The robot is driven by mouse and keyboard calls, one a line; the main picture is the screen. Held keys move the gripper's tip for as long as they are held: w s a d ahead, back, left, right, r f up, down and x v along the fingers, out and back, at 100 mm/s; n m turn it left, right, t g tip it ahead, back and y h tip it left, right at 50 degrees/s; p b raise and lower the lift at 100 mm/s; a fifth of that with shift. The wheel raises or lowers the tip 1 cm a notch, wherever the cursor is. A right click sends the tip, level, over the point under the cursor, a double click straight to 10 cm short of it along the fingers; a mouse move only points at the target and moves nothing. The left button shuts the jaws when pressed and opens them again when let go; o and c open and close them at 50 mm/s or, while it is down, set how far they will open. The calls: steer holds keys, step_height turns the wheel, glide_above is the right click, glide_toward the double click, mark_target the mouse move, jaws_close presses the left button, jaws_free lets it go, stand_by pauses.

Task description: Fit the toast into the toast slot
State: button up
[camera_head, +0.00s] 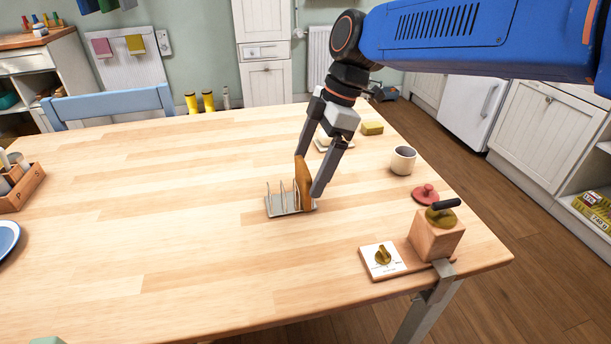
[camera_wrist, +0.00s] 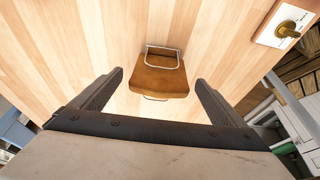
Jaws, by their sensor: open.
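The toast (camera_head: 303,183) is a brown slice standing upright in the right end of a metal toast rack (camera_head: 276,208) on the table. In the wrist view the toast (camera_wrist: 160,78) lies between and beyond my fingertips, with a wire loop of the rack (camera_wrist: 163,49) on its far side and another wire at its near edge. My gripper (camera_head: 311,177) is open, its fingers straddling the toast from above with a gap on both sides in the wrist view (camera_wrist: 159,78). The lowest edge of the toast is hidden, so I cannot tell how deep it sits.
A yellow sponge (camera_head: 372,128) lies behind. A wooden caddy (camera_head: 22,187) is far left. The table's middle left is clear.

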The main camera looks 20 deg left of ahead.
steer(key=v, duration=0.8)
steer(key=shift+d+r, duration=0.1)
